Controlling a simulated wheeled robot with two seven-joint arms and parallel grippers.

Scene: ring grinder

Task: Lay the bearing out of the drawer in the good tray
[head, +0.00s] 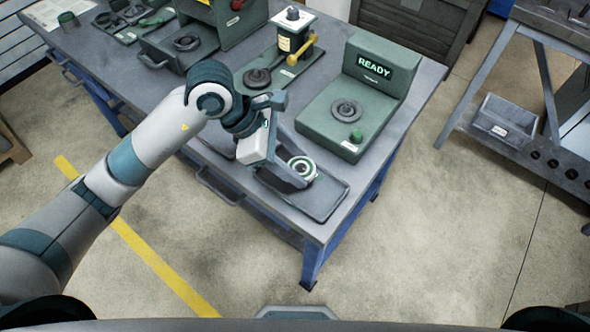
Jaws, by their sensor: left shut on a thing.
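My left gripper (294,172) is shut on the bearing (304,169), a pale ring with a dark green band and a dark centre. The gripper points down over a shallow grey tray (324,205) at the table's front right corner. The bearing is over this tray; I cannot tell whether it touches its floor. The gripper and fingers hide the tray's left part, and no label shows on it. A green machine at the back left has an open drawer (157,56) with a dark round part in it. My right gripper is not in view.
A green test unit (376,93) with a screen reading "READY" stands just behind the tray. A small press with a yellow lever (302,49) stands to its left. A steel cart (520,110) is at the right, across open floor.

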